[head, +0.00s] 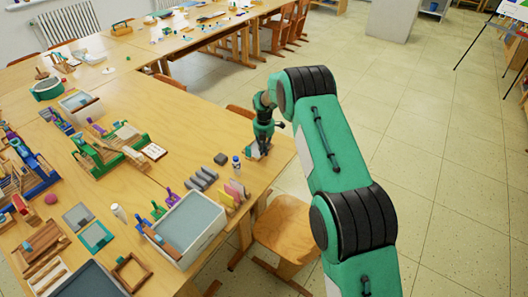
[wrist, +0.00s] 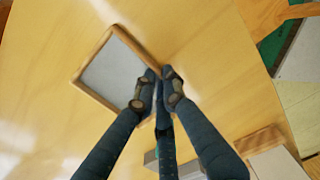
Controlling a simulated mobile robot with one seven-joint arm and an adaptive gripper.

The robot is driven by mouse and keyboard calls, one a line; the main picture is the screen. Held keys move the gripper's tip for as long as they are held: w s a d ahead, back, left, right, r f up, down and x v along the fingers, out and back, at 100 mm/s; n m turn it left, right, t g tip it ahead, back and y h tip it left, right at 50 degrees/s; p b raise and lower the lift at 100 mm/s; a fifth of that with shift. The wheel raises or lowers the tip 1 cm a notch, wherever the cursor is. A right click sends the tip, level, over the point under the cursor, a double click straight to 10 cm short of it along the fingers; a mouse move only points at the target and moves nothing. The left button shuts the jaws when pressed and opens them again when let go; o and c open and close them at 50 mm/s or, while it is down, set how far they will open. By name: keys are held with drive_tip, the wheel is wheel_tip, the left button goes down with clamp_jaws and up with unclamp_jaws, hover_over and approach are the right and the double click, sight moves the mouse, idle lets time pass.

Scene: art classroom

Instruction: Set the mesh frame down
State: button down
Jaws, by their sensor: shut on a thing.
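The mesh frame (wrist: 112,72) is a grey mesh sheet in a light wooden border. It shows in the wrist view, left of my fingers and over the bare table top. My gripper (wrist: 159,84) is shut on its right side, with one fingertip on each side of the wooden edge. In the head view my gripper (head: 262,146) is low over the near right end of the wooden table (head: 225,120). Only a small pale part of the frame shows beside it there. I cannot tell whether the frame touches the table.
A small bottle (head: 236,164) and grey blocks (head: 203,178) stand left of my gripper. A white tub (head: 188,228) and upright coloured pieces (head: 235,192) are nearer. A wooden chair (head: 285,232) stands by the table edge. Bare table lies beyond my gripper to the left.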

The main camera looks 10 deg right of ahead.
drive_tip(key=shift+f, duration=0.1)
drive_tip(key=c, duration=1.8)
unclamp_jaws()
drive_tip(key=shift+c, duration=0.2)
wheel_tip(320, 180, up, 12)
drive_tip(key=p, duration=0.2)
drive_tip(key=shift+r, duration=0.2)
